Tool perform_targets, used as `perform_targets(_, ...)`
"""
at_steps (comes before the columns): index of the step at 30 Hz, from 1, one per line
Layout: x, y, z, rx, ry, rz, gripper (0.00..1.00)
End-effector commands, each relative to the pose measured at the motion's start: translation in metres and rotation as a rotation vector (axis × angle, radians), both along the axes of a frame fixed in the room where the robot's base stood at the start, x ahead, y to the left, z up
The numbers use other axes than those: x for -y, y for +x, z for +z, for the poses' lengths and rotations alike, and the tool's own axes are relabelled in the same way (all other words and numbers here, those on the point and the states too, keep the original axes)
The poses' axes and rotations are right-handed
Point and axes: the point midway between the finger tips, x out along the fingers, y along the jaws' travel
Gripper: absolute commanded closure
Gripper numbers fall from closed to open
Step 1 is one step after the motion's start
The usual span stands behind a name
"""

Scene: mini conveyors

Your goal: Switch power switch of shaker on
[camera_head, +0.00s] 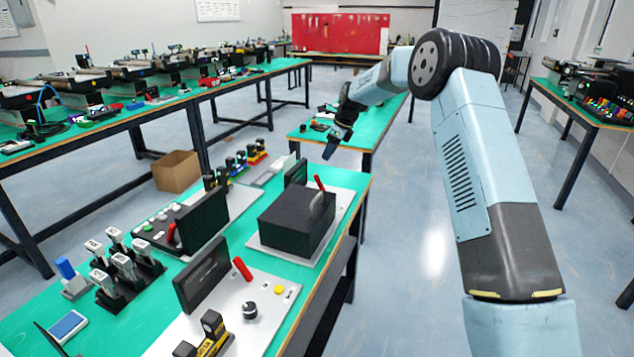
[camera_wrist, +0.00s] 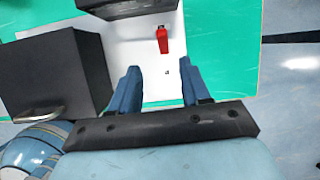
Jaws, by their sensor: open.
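A black box (camera_head: 290,228) with a metal handle sits on a white plate (camera_head: 256,244) on the near green table, with an upright black panel (camera_head: 296,173) behind it. I cannot tell for sure whether this is the shaker. A red lever (camera_head: 319,182) shows at the panel. In the wrist view a red switch lever (camera_wrist: 162,40) stands on the white plate (camera_wrist: 150,62) beside the black box (camera_wrist: 55,70). My gripper (camera_wrist: 162,78) is open and empty, its blue fingers apart above the plate, with the red lever ahead between them. The gripper also shows in the head view (camera_head: 334,148).
A nearer device (camera_head: 215,320) has another red lever (camera_head: 242,268), a dark knob and a yellow button. Another black device (camera_head: 190,225) and a tube rack (camera_head: 125,275) stand to the left. The floor right of the table is clear.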

Motion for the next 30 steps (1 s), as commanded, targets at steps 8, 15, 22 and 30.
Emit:
perform_targets(8, -0.009, 0.008, -0.022, -0.024, 0.017, -0.039, 0.53)
perform_targets(15, -0.021, 0.013, -0.057, -0.025, 0.016, -0.038, 0.53)
perform_targets(22, -0.036, 0.018, -0.094, -0.024, 0.016, -0.037, 0.53)
perform_targets(30, -0.05, 0.023, -0.128, -0.023, 0.016, -0.037, 0.53)
